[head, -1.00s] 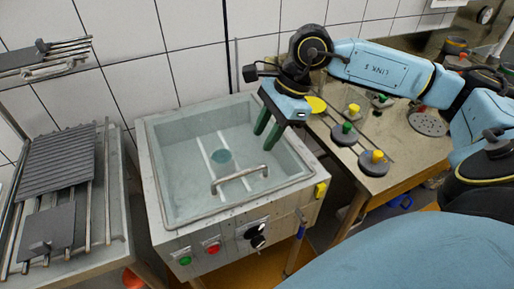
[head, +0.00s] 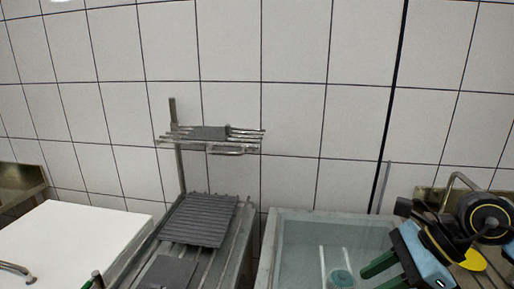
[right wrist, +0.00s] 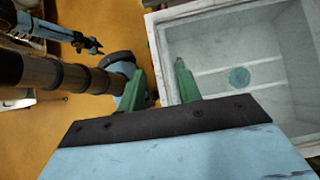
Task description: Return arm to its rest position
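My right gripper (head: 378,275) is at the lower right of the head view, over the right part of a water-filled basin (head: 300,218). Its two green fingers are apart with nothing between them.
A wall rack (head: 238,148) holds a grey plate (head: 209,133). Below it a ribbed grey plate (head: 200,220) and a flat plate (head: 168,273) lie on a stand left of the basin. A white worktop (head: 70,245) is farther left. A yellow disc (head: 474,260) lies right of my gripper.

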